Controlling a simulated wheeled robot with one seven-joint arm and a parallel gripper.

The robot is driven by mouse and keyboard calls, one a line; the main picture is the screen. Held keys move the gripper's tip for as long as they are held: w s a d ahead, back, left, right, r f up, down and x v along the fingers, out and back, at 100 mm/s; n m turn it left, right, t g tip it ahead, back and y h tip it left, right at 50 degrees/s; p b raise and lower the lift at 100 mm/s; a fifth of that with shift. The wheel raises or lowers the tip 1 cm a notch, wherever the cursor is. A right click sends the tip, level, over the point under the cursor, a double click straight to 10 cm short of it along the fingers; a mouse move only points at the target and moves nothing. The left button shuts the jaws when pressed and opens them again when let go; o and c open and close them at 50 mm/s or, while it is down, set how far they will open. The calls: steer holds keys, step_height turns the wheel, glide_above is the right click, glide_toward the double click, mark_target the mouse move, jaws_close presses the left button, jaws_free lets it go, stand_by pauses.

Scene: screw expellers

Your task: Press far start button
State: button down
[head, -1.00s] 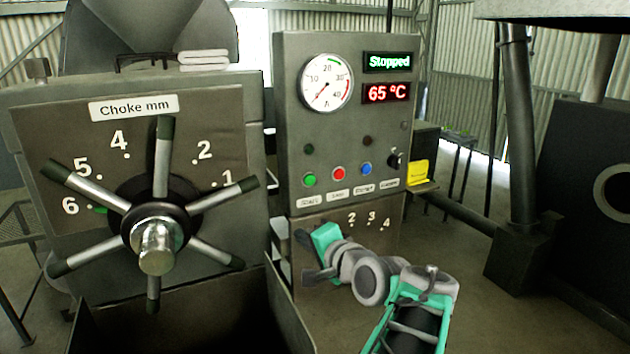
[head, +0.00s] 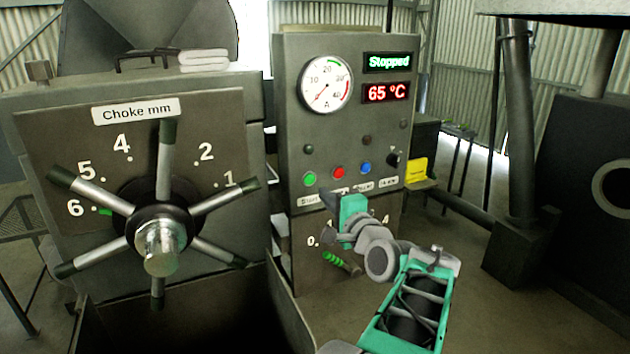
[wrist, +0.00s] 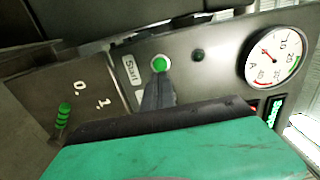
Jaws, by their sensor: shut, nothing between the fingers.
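A green button (head: 309,179) with a "Start" label sits at the left of a button row on the grey control panel (head: 340,120). It also shows in the wrist view (wrist: 159,64), round and uncovered. My gripper (head: 327,205) is shut and empty, just below and right of the button in the head view. In the wrist view its dark fingers (wrist: 157,92) point at the panel, their tips just below the green button. I cannot tell whether they touch the panel. The display (head: 388,62) reads "Stopped". Only one start button shows.
A red button (head: 338,172), a blue button (head: 365,168) and a black knob (head: 393,159) share the row. A green-ribbed lever (head: 340,262) and numbers lie below. A spoked choke wheel (head: 160,240) stands at left. Another dark machine (head: 580,200) stands at right.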

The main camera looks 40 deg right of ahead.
mark_target(310, 177)
steer(key=p+x, duration=0.2)
steer(key=x, duration=0.4)
steer(key=shift+w, duration=0.3)
steer(key=shift+d, duration=0.1)
steer(key=shift+w+f, duration=0.15)
steer(key=shift+w, duration=0.15)
steer(key=shift+w+d+b, duration=0.1)
steer(key=shift+w+b, duration=0.1)
steer(key=shift+b, duration=0.2)
steer(key=shift+r, duration=0.45)
